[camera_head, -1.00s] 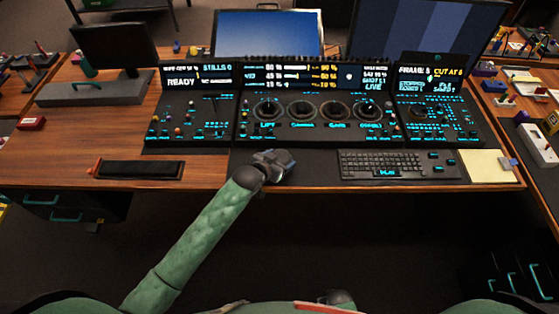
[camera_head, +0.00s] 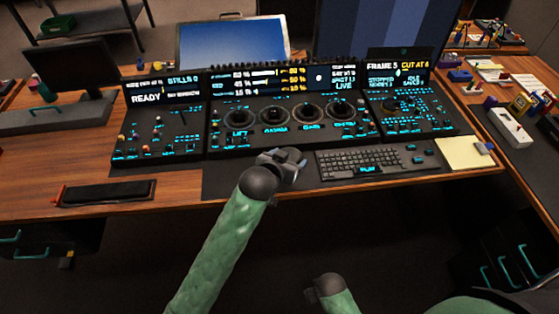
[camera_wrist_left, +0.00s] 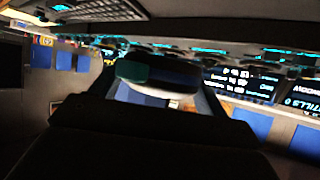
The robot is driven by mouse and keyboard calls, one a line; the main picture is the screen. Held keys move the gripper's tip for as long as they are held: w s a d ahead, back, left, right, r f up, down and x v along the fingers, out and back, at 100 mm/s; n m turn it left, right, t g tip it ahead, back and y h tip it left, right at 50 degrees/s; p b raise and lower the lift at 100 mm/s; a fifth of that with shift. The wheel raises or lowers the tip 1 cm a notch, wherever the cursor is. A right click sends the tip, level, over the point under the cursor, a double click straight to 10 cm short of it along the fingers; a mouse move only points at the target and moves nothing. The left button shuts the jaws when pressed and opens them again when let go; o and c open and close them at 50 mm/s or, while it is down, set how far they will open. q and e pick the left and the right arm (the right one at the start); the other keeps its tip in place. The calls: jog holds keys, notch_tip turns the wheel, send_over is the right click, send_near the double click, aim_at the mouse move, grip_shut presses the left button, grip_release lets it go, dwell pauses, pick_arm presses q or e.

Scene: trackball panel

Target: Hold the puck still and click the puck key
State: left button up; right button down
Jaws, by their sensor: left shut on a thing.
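My left gripper (camera_head: 292,162) is over the dark desk mat at the front of the console, just left of the keyboard. In the left wrist view it is shut on a round, flat piece, taken to be the puck (camera_wrist_left: 165,72), with a pale rim, a blue band and a teal patch. In the head view the gripper hides the puck. The keyboard (camera_head: 365,161) has a lit key (camera_head: 367,169) at its front edge. I cannot tell which key is the puck key. My right arm's dark end (camera_head: 325,287) is low in front of the desk; its fingers are not clear.
The console (camera_head: 275,143) with several round dials and lit screens stands behind the mat (camera_head: 225,186). A yellow pad (camera_head: 463,153) lies right of the keyboard. A black tray (camera_head: 110,193) lies on the wood at left. Bare wood (camera_head: 165,205) lies between tray and mat.

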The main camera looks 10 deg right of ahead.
dwell(0.4)
pick_arm(q)
jog(key=shift+w+a+f+b, duration=0.25)
jog(key=shift+w+a+f, duration=0.7)
jog(key=shift+a+f, duration=0.75)
jog(key=shift+w+a+f+b, duration=0.2)
jog(key=shift+w+a+f, duration=0.8)
jog(key=shift+a+f, duration=0.7)
jog(key=shift+w+a+f+b, duration=0.25)
jog(key=shift+w+a+f, duration=0.7)
jog(key=shift+a+f, duration=0.7)
jog(key=shift+d+f, duration=0.1)
jog(key=shift+f, duration=0.25)
jog(key=o, duration=0.9)
